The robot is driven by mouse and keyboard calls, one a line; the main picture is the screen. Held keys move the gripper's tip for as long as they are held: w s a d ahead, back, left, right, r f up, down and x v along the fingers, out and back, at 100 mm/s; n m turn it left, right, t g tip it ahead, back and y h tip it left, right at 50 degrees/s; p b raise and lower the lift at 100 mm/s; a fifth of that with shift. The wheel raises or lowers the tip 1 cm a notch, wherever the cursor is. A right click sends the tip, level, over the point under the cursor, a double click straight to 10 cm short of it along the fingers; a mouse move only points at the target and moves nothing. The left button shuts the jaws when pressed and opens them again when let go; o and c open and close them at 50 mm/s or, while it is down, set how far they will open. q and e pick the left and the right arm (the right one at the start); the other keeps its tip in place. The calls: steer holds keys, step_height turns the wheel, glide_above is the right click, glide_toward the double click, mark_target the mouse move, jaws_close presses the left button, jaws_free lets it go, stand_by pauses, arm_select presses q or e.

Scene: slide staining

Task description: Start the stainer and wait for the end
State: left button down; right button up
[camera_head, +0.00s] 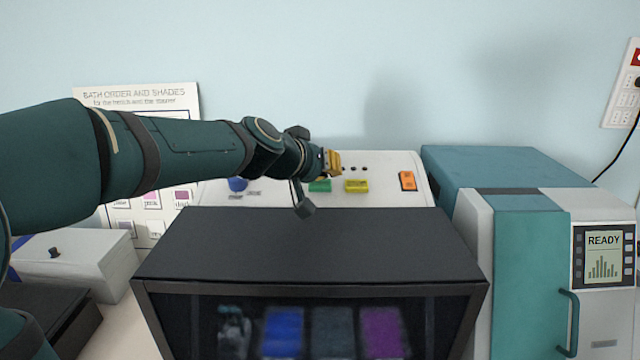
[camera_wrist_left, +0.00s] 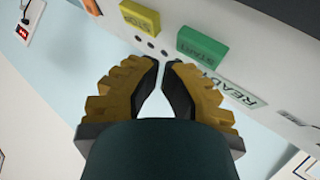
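The stainer has a dark box (camera_head: 310,245) with a glass front, behind which blue, grey and purple patches show. Its pale control panel (camera_head: 385,163) stands behind the box. On it are a green START button (camera_head: 320,186), a yellow STOP button (camera_head: 356,186) and an orange switch (camera_head: 407,181). In the wrist view START (camera_wrist_left: 202,46) and STOP (camera_wrist_left: 140,18) lie just beyond my fingertips. My left gripper (camera_head: 336,163) is over the panel, close to these buttons; its fingertips (camera_wrist_left: 161,64) are nearly together with nothing between them. Contact with a button is not visible. My right gripper is out of view.
A teal and white machine (camera_head: 530,250) with a READY screen (camera_head: 604,255) stands on the right. A bath-order poster (camera_head: 135,100) is on the wall. A grey box (camera_head: 75,262) stands at the left. A blue knob (camera_head: 238,184) is left of START.

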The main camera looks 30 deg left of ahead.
arm_select(q)
steer(key=shift+f, duration=0.15)
stand_by(0.6)
steer(key=shift+w+a+f+b, duration=0.15)
steer(key=shift+f+b, duration=0.1)
steer(key=shift+b, duration=0.15)
